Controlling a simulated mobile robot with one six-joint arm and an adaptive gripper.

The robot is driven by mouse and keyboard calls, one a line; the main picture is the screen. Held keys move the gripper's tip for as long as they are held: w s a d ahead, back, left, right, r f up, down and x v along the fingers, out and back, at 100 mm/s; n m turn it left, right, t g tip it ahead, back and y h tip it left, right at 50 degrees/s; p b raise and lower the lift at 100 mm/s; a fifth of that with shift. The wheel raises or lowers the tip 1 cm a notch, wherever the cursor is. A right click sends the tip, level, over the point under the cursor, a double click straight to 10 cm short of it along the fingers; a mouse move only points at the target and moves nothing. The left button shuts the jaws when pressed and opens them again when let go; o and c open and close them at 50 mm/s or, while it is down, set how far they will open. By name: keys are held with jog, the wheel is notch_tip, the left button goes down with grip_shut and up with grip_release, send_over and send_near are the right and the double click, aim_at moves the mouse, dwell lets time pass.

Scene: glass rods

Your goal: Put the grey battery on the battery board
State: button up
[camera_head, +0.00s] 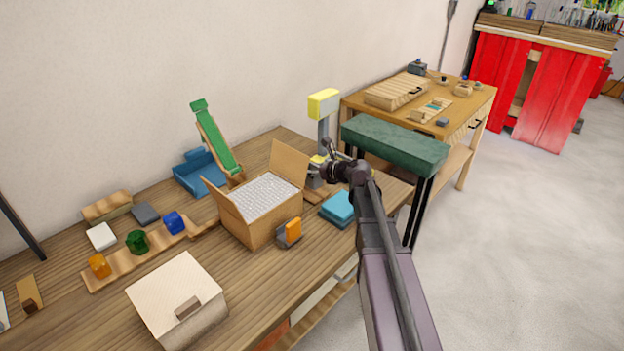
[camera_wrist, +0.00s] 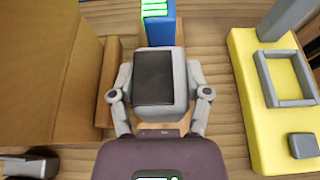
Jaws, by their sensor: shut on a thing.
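My gripper (camera_wrist: 160,75) is shut on a grey block with a black top face, which appears to be the grey battery (camera_wrist: 158,82). One finger presses on each side of it. A blue block with green bars (camera_wrist: 157,22) stands just beyond it. A small piece of pale wood (camera_wrist: 160,127) shows beneath the held battery; I cannot tell whether this is the battery board or whether the battery touches it. In the head view my gripper (camera_head: 325,165) is beside the open carton, and the held battery is hard to make out there.
The open carton (camera_head: 248,228) of white pieces stands left of my gripper. A yellow-topped post (camera_head: 323,104) is close behind; its yellow base (camera_wrist: 255,105) shows at right in the wrist view. A turquoise block (camera_head: 338,207) and an orange-and-grey item (camera_head: 289,232) are nearby on the table (camera_head: 110,295).

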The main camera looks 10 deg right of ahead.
aim_at(312, 177)
jog(key=shift+f+b, duration=1.3)
jog(key=shift+f, duration=0.25)
jog(key=shift+f, duration=0.15)
jog(key=o, duration=1.3)
jog(key=shift+o, duration=0.2)
jog(key=shift+r, duration=0.25)
jog(key=p+v, duration=0.4)
jog(key=v, duration=0.8)
jog(key=shift+p, duration=0.35)
